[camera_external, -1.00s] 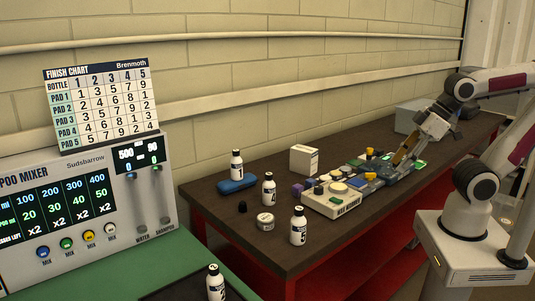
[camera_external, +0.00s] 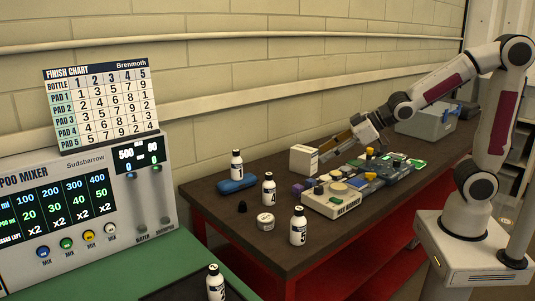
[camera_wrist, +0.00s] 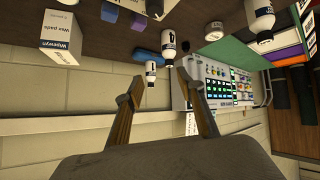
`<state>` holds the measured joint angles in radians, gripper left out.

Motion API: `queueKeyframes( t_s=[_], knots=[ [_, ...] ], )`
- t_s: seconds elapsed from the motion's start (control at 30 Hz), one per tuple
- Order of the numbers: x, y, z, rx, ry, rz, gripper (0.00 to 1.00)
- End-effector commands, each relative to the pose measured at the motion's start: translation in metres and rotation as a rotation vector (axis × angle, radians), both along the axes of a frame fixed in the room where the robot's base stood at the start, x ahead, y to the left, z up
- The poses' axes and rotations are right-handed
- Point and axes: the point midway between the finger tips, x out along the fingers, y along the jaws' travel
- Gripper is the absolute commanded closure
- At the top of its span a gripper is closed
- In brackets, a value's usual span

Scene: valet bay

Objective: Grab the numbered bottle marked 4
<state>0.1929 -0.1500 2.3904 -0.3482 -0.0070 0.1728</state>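The bottle marked 4 (camera_external: 268,190) is white with a black cap and stands upright on the dark bench. A bottle in the wrist view (camera_wrist: 168,42), beyond the fingertips, appears to be it. The bottle marked 1 (camera_external: 237,165) stands behind it to the left; the bottle marked 5 (camera_external: 298,227) stands in front to the right. Another bottle (camera_external: 215,284) stands at the front on the green counter. My gripper (camera_external: 326,156) is above the bench by the white box, right of and apart from bottle 4. In the wrist view its two fingers (camera_wrist: 160,78) are spread, with nothing held.
A white box (camera_external: 303,160) stands by my gripper. A blue object (camera_external: 236,186) lies by bottle 1. A round tin (camera_external: 265,222) and a black cap (camera_external: 242,207) are near bottle 4. A tray (camera_external: 330,205) of pads lies to the right. The mixer (camera_external: 90,215) stands left.

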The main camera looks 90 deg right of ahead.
Motion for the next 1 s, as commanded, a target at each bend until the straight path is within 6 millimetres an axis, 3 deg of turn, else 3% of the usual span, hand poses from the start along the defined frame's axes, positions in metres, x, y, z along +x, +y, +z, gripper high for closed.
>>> queueKeyframes(
  t_s=[0.3,0.6,1.0],
  knots=[
    [0.054,-0.011,-0.022,0.015,-0.099,0.057,0.62],
    [0.093,-0.013,-0.048,0.065,-0.192,0.128,0.62],
    [0.116,-0.010,-0.071,0.135,-0.274,0.194,0.62]
  ],
)
